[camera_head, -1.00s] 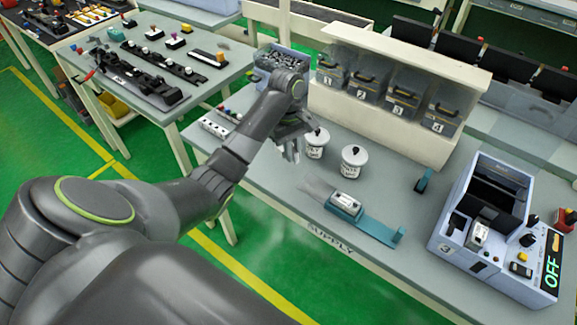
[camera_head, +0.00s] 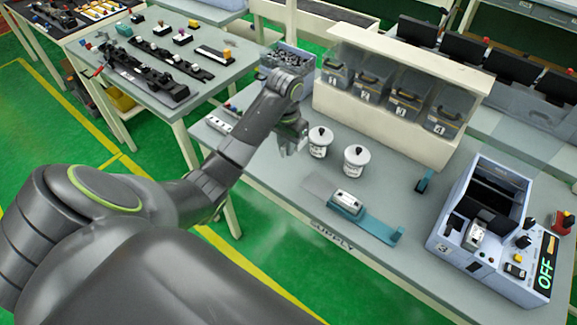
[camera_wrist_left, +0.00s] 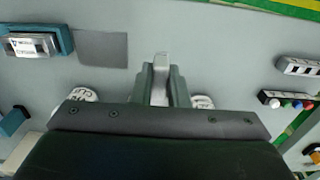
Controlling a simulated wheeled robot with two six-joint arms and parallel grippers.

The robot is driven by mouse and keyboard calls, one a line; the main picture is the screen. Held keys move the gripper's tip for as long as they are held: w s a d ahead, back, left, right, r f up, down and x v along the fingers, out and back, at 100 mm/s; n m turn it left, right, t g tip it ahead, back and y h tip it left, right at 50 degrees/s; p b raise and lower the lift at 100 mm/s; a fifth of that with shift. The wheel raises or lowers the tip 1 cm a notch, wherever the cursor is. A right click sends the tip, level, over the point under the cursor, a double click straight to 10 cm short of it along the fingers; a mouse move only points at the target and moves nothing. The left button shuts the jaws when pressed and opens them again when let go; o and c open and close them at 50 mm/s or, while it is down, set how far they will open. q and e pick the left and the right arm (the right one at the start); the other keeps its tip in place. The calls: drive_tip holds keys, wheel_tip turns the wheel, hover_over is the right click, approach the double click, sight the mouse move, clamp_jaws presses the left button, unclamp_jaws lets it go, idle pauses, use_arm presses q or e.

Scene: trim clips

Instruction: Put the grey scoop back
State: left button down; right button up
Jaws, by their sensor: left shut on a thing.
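My left gripper (camera_head: 292,146) is over the table's left part, left of two white lidded jars. In the left wrist view, its two fingers (camera_wrist_left: 160,88) are shut on a pale grey piece (camera_wrist_left: 161,64), which I take for the grey scoop. Only a small end of it shows between the fingers; the rest is hidden. In the head view the held piece is too small to make out clearly. My right gripper is not in view.
The white jars (camera_head: 319,144) (camera_head: 355,163) stand close right of the gripper. A flat grey patch (camera_head: 319,187) and a teal strip (camera_head: 378,228) with a labelled box (camera_head: 347,202) lie in front. A blue bin (camera_head: 271,61) of grey parts stands behind, beside numbered bins (camera_head: 372,85).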

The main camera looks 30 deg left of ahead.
use_arm(q)
drive_tip(key=b, duration=0.3)
hover_over(286, 174)
wheel_tip(286, 174, down, 5)
drive_tip(key=shift+r, duration=0.2)
drive_tip(key=shift+f+p, duration=0.25)
drive_tip(key=shift+p, duration=0.15)
drive_tip(key=shift+f+p, duration=0.3)
drive_tip(key=shift+f, duration=1.7)
drive_tip(key=shift+f, duration=0.1)
drive_tip(key=c, duration=1.4)
unclamp_jaws()
